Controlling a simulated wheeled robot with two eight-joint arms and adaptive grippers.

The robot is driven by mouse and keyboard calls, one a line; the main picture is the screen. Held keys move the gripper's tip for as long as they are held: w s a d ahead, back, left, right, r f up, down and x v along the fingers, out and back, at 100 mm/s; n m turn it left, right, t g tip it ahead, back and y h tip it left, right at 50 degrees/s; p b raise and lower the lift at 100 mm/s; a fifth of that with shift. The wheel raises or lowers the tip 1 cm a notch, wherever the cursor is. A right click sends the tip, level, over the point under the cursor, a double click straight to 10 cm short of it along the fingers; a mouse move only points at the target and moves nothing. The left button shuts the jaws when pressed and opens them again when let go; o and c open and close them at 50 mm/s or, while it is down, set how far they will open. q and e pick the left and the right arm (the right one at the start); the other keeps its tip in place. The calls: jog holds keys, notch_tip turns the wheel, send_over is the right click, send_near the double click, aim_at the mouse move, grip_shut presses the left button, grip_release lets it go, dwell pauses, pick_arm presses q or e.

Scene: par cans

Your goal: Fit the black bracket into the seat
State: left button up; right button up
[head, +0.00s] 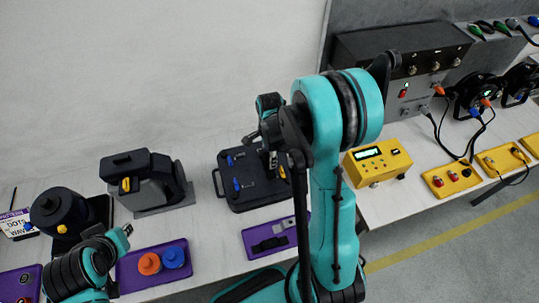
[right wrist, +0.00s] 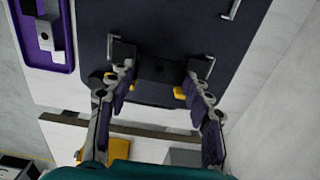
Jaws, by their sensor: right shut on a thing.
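My right gripper (head: 272,158) is over the dark plate (head: 246,196) on the bench, its fingers partly hidden by my own arm in the head view. In the right wrist view its two fingers (right wrist: 158,84) are shut on the black bracket (right wrist: 160,68), a dark bar lying between them. The bracket is over the dark plate (right wrist: 165,22), between two small metal-edged pieces. I cannot tell the seat apart from the dark surface, nor whether the bracket touches it.
A purple tray (head: 249,246) lies in front of the plate. Another purple tray (head: 126,277) holds orange and blue knobs. A black device (head: 150,180) stands to the left, a yellow meter (head: 377,160) to the right.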

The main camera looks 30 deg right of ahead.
jog(key=shift+f+b, duration=0.4)
jog(key=shift+f, duration=0.05)
jog(key=o, duration=1.3)
jog(key=shift+r, duration=0.1)
notch_tip(320, 180, up, 12)
jog(key=shift+f, duration=0.1)
